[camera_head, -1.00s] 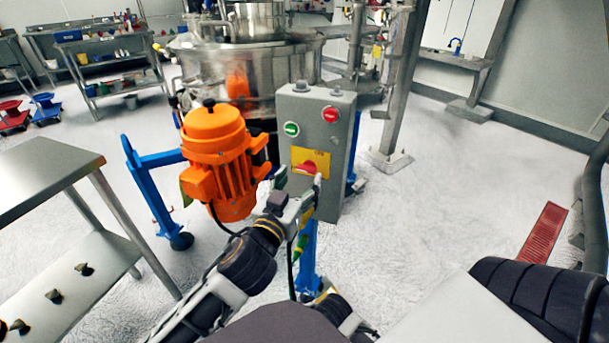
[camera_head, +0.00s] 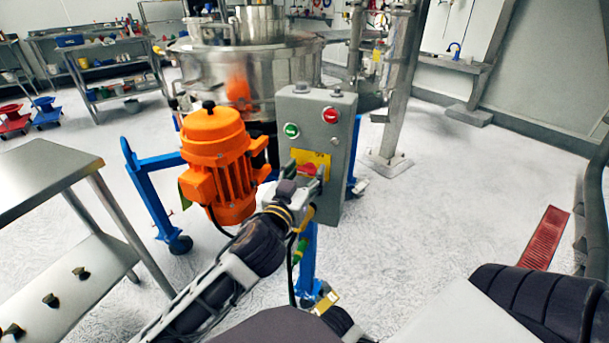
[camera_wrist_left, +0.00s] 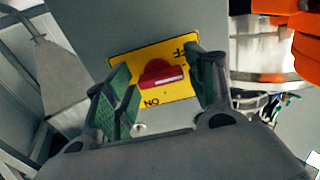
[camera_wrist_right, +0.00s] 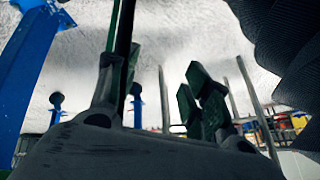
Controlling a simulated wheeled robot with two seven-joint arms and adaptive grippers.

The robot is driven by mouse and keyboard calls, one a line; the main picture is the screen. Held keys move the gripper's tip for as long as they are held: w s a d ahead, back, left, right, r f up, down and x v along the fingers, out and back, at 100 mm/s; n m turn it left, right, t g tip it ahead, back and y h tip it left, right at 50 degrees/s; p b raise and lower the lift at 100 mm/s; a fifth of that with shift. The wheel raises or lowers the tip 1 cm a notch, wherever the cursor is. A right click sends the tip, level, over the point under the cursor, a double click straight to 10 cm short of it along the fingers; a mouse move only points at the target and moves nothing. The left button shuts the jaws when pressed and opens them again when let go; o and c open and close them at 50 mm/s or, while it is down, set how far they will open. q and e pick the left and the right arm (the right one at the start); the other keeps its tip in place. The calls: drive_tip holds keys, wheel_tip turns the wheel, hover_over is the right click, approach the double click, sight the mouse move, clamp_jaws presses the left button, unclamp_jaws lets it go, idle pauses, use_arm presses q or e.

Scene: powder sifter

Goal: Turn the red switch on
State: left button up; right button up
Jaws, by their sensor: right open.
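The red switch (camera_head: 308,169) is a rotary knob on a yellow plate (camera_head: 322,158), on the front of a grey control box (camera_head: 323,128). In the left wrist view the red knob (camera_wrist_left: 163,75) lies nearly sideways across its plate, with lettering at two corners. My left gripper (camera_head: 304,177) is open in front of the plate. Its green-padded fingers stand on either side of the knob in the left wrist view; I cannot tell whether they touch it. My right gripper (camera_wrist_right: 158,82) is open and empty, low down near the blue stand.
The box also has a green button (camera_head: 291,130) and a red button (camera_head: 331,115). An orange motor (camera_head: 215,160) stands just left of it, with a steel sifter (camera_head: 250,70) behind. A steel table (camera_head: 40,165) is at left.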

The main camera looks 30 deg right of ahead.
use_arm(q)
drive_tip(key=c, duration=0.7)
drive_tip(key=shift+o, duration=0.2)
